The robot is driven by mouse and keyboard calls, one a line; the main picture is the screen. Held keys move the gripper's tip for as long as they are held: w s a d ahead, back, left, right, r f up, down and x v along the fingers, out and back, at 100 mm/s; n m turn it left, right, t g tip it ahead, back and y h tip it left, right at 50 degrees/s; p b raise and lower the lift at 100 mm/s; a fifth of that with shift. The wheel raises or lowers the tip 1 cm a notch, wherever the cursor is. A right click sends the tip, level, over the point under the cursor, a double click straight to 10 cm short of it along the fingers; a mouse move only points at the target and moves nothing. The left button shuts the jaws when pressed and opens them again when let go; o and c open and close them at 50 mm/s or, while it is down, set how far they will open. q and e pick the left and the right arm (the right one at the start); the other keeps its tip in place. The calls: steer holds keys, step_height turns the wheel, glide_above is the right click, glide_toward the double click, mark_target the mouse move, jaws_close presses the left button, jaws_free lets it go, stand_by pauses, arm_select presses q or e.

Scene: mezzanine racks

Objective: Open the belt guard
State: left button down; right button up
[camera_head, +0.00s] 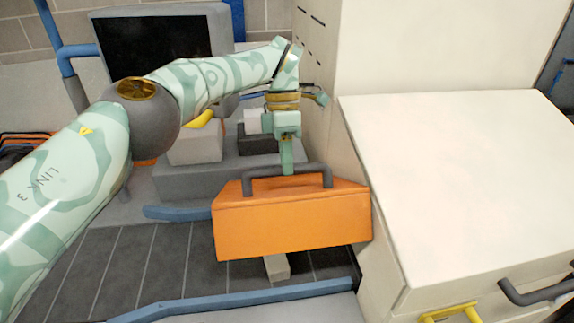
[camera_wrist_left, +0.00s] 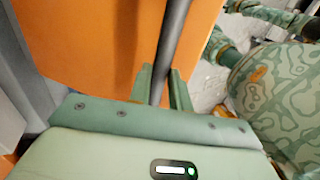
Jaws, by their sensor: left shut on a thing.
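The belt guard (camera_head: 295,222) is an orange box-like cover beside the cream machine housing, over the dark slatted belt. A dark grey handle (camera_head: 257,171) stands on its top edge. My left gripper (camera_head: 287,165) comes down from above and is shut on the handle near its middle. In the left wrist view the green fingers (camera_wrist_left: 160,88) sit on both sides of the dark handle bar (camera_wrist_left: 173,42), with the orange guard (camera_wrist_left: 95,40) behind. The guard's hinge and far side are hidden. My right gripper is not in view.
The cream housing (camera_head: 460,170) closes off the right side; it has another dark handle (camera_head: 540,290) and a yellow bracket (camera_head: 450,313). Blue rails (camera_head: 230,300) edge the belt (camera_head: 140,260). A dark screen (camera_head: 150,47) and grey blocks stand behind. A small grey block (camera_head: 277,268) shows below the guard.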

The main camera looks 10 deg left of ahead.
arm_select(q)
steer(key=shift+w+a+f, duration=0.15)
steer(key=shift+w+a, duration=0.1)
steer(key=shift+a, duration=0.1)
steer(key=c, duration=1.7)
jaws_free()
steer(key=o, duration=0.4)
steer(key=shift+w+f, duration=0.1)
steer(key=shift+w, duration=0.1)
steer(key=shift+w+f, duration=0.15)
steer(key=shift+w, duration=0.2)
steer(key=shift+a, duration=0.1)
steer(key=shift+s, duration=0.15)
steer(key=shift+d, duration=0.2)
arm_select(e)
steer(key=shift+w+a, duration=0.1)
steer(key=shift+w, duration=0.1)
